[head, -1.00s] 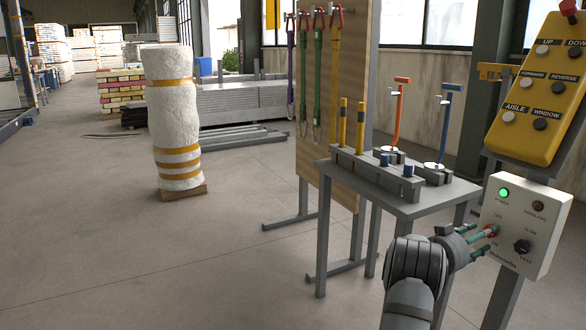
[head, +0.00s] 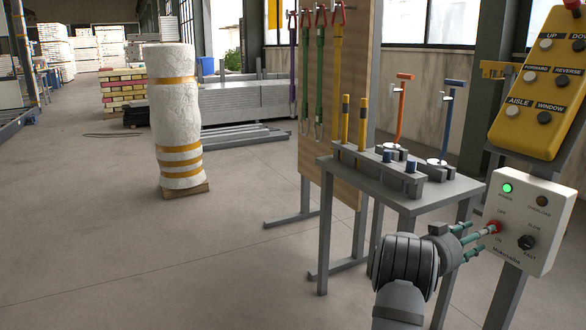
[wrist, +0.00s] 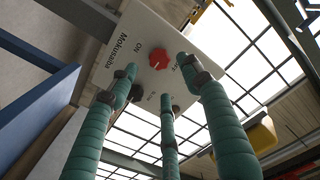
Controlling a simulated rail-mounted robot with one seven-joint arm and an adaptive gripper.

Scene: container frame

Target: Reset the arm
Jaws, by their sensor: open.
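My gripper (head: 486,239) is at the lower right in the head view, just in front of the white control box (head: 535,210). Its green fingers are spread open and empty in the wrist view (wrist: 160,85). A red knob (wrist: 159,58) on the box face shows between the fingers, with ON and OFF lettering beside it. The knob also shows in the head view (head: 494,227), close to the fingertips. I cannot tell whether any finger touches it. A green lamp (head: 507,188) on the box is lit, and a black knob (head: 526,242) sits lower right.
A yellow pendant panel (head: 543,85) with several buttons stands above the box. A grey table (head: 440,192) with tools stands behind my arm, beside a wooden board (head: 330,180) with hanging straps. A wrapped roll (head: 175,120) stands at left; the floor between is clear.

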